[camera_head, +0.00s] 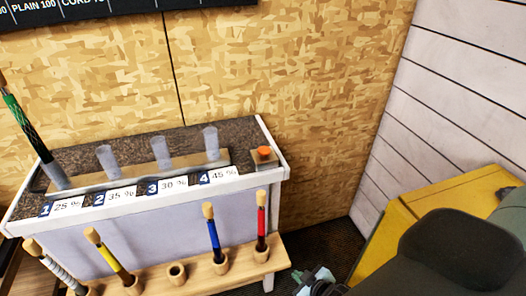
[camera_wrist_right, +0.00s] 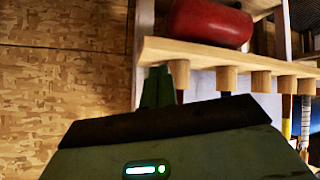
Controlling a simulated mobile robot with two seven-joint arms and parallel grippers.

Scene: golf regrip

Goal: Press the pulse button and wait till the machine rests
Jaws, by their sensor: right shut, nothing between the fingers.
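The machine (camera_head: 160,232) is a pale cabinet with a speckled top against the wall. Its front edge has slots labelled 1 to 4 with percentages. The orange pulse button (camera_head: 264,152) sits on a small box at its right end. A green-patterned grip (camera_head: 22,122) leans upright in slot 1; the other slots hold clear tubes. My right gripper (camera_head: 316,277) is low in the head view, right of the bench and well below the button, apart from it. Its green fingers (camera_wrist_right: 158,88) are shut and empty in the wrist view. My left gripper is not in view.
A wooden bench (camera_head: 195,281) before the machine holds several grips in cups, including yellow, blue (camera_head: 213,240) and red (camera_head: 261,220); one cup (camera_head: 177,273) is empty. A yellow box-like thing (camera_head: 400,225) stands at right.

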